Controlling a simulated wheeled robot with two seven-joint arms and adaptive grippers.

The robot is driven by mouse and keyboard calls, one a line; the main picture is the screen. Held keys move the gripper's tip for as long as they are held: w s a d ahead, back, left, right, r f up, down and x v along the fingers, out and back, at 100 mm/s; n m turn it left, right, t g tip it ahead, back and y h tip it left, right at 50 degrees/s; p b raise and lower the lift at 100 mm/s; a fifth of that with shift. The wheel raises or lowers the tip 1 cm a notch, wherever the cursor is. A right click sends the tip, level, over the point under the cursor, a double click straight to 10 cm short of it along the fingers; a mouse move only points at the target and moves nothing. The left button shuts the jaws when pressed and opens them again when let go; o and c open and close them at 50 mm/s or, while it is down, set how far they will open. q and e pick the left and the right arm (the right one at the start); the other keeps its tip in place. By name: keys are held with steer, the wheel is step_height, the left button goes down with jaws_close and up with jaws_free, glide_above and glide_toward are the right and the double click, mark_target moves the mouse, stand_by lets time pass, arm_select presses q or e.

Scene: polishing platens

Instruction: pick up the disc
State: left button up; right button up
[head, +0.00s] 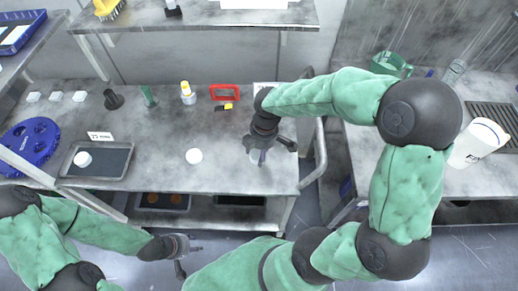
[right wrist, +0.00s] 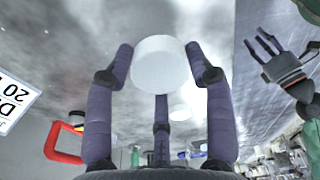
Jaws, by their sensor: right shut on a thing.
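A white disc (right wrist: 160,65) is between the fingertips of my right gripper (right wrist: 161,80) in the right wrist view, and the gripper is shut on it. In the head view my right gripper (head: 262,150) is over the right part of the grey table, with the disc (head: 255,157) partly hidden under it. A second white disc (head: 194,156) lies on the table to the left of it. A third (head: 83,158) lies in a dark tray (head: 112,161). My left gripper (head: 184,256) is in front of the table, empty, its fingers spread in the right wrist view (right wrist: 267,50).
A blue round platen (head: 30,143) is at the table's left end. A red frame (head: 224,92), a yellow-capped bottle (head: 187,93) and a black stand (head: 113,100) stand along the back. A curved rail (head: 319,155) runs by the right edge. The table's middle front is clear.

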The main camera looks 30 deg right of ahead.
mark_target(258, 154)
steer(key=r, duration=0.1)
steer(key=s+a+r, duration=0.1)
steer(key=s+r+p, duration=0.1)
steer(key=shift+s+a+r, duration=0.2)
steer(key=shift+a+r, duration=0.1)
steer(key=shift+r, duration=0.05)
steer(key=s+a+r+p, duration=0.2)
steer(key=s+a+r, duration=0.1)
steer(key=s, duration=0.4)
steer(key=shift+a, duration=0.75)
steer(key=shift+s, duration=0.1)
